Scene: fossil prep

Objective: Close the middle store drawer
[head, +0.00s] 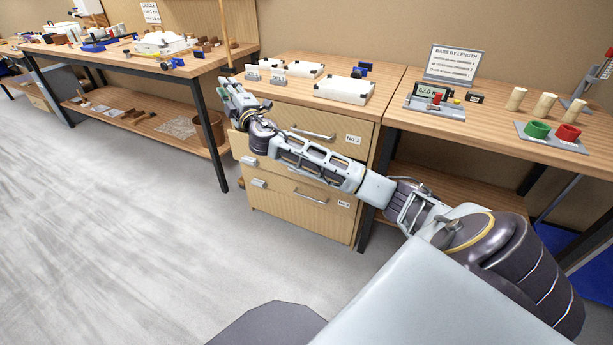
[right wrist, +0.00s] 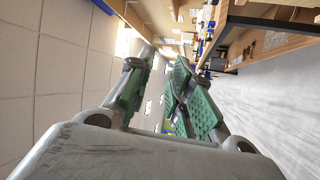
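The bottom drawer (head: 295,205) shows below the arm. My right gripper (head: 230,88) is above the cabinet's front left corner, apart from the drawer handles. In the right wrist view the right gripper (right wrist: 160,62) has its green-padded fingers apart with nothing between them. My left gripper is out of view.
White boxes (head: 345,88) stand on the cabinet top. A bench (head: 480,125) with a gauge and cups adjoins on the right. A long bench (head: 130,60) with a lower shelf stands to the left. The grey floor (head: 120,230) before them is clear.

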